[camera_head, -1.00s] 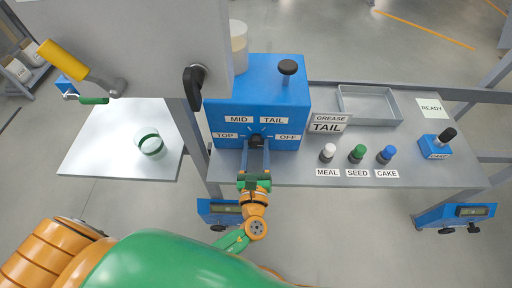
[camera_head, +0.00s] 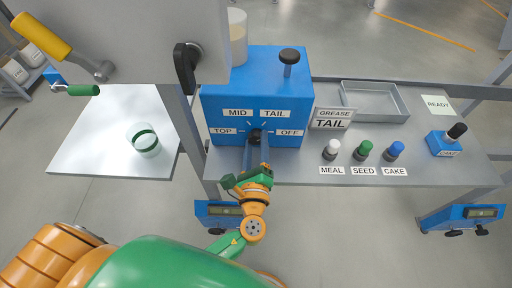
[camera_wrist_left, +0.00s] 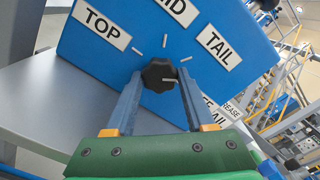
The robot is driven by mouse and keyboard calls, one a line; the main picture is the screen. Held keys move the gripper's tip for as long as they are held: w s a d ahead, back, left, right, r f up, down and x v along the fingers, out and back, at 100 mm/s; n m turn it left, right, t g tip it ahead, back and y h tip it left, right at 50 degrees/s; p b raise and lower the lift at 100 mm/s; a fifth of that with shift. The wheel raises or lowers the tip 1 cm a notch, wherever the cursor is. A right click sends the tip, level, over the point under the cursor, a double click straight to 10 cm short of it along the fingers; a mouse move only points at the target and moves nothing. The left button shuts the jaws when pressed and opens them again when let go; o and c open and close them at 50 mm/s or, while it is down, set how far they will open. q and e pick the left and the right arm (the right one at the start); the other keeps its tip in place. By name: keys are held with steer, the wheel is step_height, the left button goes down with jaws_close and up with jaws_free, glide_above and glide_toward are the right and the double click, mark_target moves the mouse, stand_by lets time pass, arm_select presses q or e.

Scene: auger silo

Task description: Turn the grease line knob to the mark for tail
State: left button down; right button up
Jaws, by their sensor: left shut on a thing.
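The grease line knob (camera_head: 254,137) is dark and sits on the front of a blue box (camera_head: 220,110). Labels TOP, MID, TAIL (camera_head: 275,114) and OFF (camera_head: 289,132) surround it. My left gripper (camera_head: 255,142) is shut on the knob, with one finger on each side. In the left wrist view the knob (camera_wrist_left: 158,74) has a short white pointer facing right and slightly down, below the tick by the TAIL label (camera_wrist_left: 219,47), on the OFF side. The OFF label is mostly hidden by a finger there. My right gripper is out of view.
A sign reading GREASE TAIL (camera_head: 333,119) stands right of the box. White, green and blue knobs (camera_head: 363,151) line the bench front, with an empty grey tray (camera_head: 375,100) behind. A black-knobbed post (camera_head: 291,57) tops the box. A grey hopper overhangs at upper left.

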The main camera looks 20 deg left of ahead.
arm_select(q)
steer(key=shift+n+b, duration=1.4)
steer(key=shift+n, duration=0.9)
steer(key=shift+c, duration=1.3)
jaws_free()
steer(key=b+v, duration=0.1)
steer(key=v, duration=0.6)
steer(key=shift+s, duration=0.1)
